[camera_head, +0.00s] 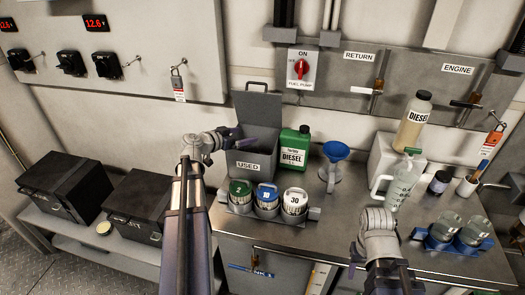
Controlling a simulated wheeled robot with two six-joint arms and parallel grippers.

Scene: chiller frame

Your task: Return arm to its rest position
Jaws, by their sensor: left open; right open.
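My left arm rises from the bottom edge to a grey wrist joint. My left gripper (226,136) points right, in front of the grey bin marked USED (250,166); it is open, and nothing shows held in it. I cannot tell whether it touches the bin.
The steel bench (335,232) holds three capped canisters (266,199), a green diesel jug (294,147), a blue funnel (334,160), a clear pitcher (400,185), a diesel bottle (413,122) and a blue jar holder (440,240). Black boxes (64,187) stand left.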

